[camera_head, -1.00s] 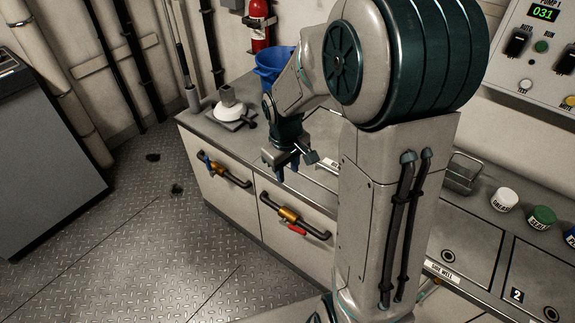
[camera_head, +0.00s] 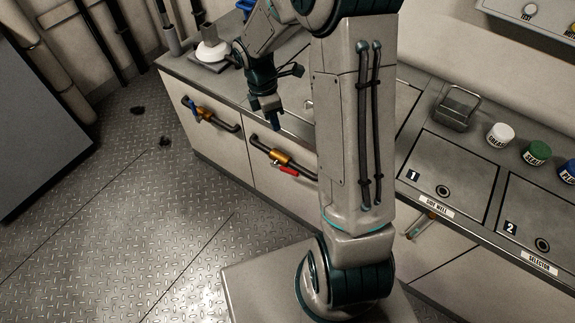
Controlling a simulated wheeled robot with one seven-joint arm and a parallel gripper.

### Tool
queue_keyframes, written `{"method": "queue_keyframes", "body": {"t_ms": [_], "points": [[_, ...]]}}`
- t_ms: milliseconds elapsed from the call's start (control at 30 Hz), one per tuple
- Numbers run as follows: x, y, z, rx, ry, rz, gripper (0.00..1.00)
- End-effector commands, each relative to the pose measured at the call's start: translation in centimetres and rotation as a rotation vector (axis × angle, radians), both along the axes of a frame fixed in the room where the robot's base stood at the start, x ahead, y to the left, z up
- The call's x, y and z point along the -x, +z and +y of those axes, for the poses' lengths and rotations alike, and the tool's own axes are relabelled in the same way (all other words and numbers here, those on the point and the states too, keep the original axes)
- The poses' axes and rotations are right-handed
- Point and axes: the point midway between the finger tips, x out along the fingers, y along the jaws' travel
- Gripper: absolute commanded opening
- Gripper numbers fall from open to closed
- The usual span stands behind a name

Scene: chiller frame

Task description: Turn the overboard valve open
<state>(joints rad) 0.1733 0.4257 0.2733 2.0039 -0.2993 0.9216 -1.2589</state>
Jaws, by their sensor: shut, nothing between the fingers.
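Two brass-coloured valves sit on dark pipes on the cabinet front. I cannot read a label saying which is the overboard valve. My gripper (camera_head: 271,133) points down by the counter's front edge, above the red-lever valve in the picture and apart from both levers. Its fingers look shut and empty.
The counter holds a white fitting (camera_head: 211,51) at left, and at right a metal handled box (camera_head: 457,108), a white cap (camera_head: 500,135) and a green cap (camera_head: 537,153). A grey cabinet (camera_head: 35,110) stands at far left. The plate floor between is mostly clear.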

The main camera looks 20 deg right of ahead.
Motion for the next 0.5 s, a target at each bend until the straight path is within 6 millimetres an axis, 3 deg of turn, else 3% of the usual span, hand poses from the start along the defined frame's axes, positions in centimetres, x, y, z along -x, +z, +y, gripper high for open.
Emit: {"method": "queue_keyframes", "body": {"t_ms": [33,200,500], "points": [[-0.3,-1.6,0.0,-0.010,0.101,0.038,0.00],[-1.0,-4.0,-0.1,-0.049,0.419,0.149,0.00],[-1.3,-5.7,-0.3,-0.083,0.624,0.221,0.00]]}}
